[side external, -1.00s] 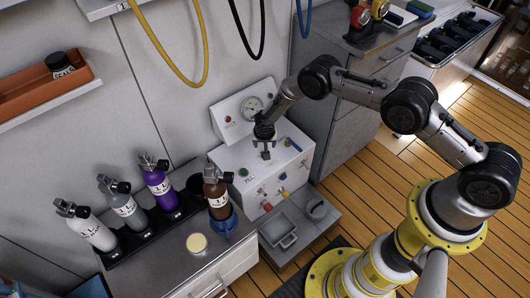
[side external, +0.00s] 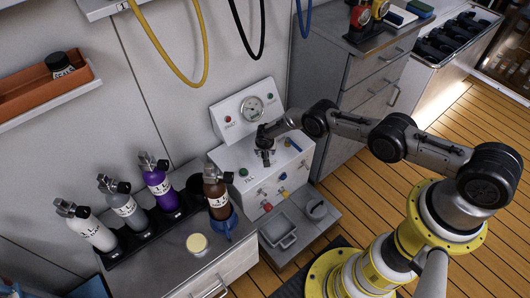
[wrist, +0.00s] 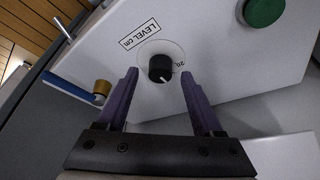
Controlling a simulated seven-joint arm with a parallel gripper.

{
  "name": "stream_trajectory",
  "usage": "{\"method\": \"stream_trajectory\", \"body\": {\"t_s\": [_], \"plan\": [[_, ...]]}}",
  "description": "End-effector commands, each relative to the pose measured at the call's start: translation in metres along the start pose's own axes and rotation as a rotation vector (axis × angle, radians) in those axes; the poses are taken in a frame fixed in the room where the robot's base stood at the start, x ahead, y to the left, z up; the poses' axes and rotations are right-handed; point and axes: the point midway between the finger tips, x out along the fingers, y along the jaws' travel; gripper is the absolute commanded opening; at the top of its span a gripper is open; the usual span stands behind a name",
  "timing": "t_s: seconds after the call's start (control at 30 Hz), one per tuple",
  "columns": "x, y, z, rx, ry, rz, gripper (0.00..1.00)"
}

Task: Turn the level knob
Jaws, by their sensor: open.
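The level knob (wrist: 162,68) is a small black knob with a white pointer line, on a round dial on the white panel (wrist: 225,55), under a label reading LEVEL cm. In the wrist view my gripper (wrist: 160,80) is open, its two purple fingers standing apart on either side of the knob. I cannot tell whether they touch it. In the side external view my gripper (side external: 266,158) is low over the top of the white panel box (side external: 240,160), and the knob is hidden there.
A green button (wrist: 263,12) and a blue-handled lever (wrist: 72,88) flank the knob. A gauge (side external: 252,108) stands on the upright panel behind. Several bottles, including a brown one (side external: 218,197), stand to the left. Coloured valves are on the front face.

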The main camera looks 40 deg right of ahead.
Motion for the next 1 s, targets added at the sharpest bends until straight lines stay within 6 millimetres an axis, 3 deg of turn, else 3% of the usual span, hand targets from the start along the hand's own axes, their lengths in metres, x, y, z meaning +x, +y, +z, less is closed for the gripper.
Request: {"method": "stream_trajectory", "body": {"t_s": [0.53, 0.9, 1.0], "plan": [[0.0086, 0.0001, 0.0005, -0.001, -0.001, -0.002, 0.66], [0.0086, 0.0002, 0.0006, -0.001, -0.001, -0.001, 0.00], [0.0086, 0.0003, 0.0006, -0.001, -0.001, -0.001, 0.00]]}}
